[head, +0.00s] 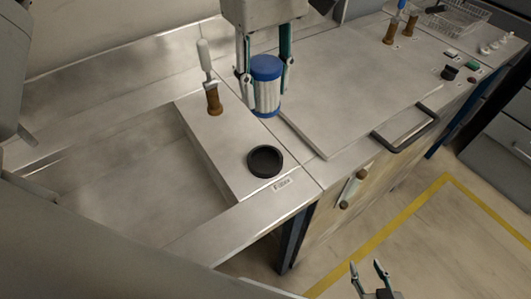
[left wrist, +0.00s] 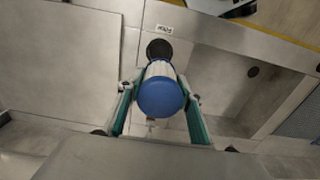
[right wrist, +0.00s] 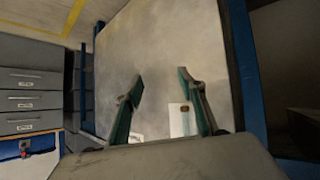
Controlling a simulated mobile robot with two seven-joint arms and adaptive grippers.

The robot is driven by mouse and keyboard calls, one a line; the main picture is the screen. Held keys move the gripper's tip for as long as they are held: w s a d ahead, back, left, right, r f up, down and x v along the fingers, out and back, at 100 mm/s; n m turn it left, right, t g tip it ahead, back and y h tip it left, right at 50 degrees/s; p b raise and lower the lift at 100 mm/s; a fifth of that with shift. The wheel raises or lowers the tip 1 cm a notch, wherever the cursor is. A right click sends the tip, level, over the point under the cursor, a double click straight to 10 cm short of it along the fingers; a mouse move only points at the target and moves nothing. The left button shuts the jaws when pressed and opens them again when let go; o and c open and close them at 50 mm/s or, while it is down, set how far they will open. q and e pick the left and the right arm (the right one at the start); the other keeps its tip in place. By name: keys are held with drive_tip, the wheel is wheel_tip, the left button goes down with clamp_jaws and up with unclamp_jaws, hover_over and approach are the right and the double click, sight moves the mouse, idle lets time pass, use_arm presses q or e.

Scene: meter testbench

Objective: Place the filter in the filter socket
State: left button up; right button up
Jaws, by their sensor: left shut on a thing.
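The filter (head: 267,97) has a blue cap and a pale ribbed body. My left gripper (head: 265,84) is shut on it, one finger on each side, and holds it upright above the bench. The filter socket (head: 265,161) is a black round cup near the front edge of the bench. The filter is behind the socket in the head view, apart from it. In the left wrist view the blue cap of the filter (left wrist: 161,98) faces the camera, and the dark socket (left wrist: 159,49) shows just beyond it. My right gripper (head: 371,279) is open and empty, low in front of the bench.
A tool with a white handle (head: 204,55) stands in a brown holder (head: 214,103) left of the filter. A flat panel with a black handle (head: 406,132) lies to the right. A wire basket (head: 459,18) is at the back right. The bench around the socket is clear.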

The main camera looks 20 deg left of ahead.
sight(265, 105)
use_arm(q)
wheel_tip(265, 105, down, 17)
drive_tip(key=shift+w+r+b, duration=0.1)
drive_tip(key=shift+b, duration=0.35)
drive_tip(key=shift+f, duration=0.25)
drive_tip(key=o, duration=1.2)
drive_tip(key=shift+r, duration=0.1)
wheel_tip(265, 105, up, 12)
drive_tip(key=shift+r, duration=0.15)
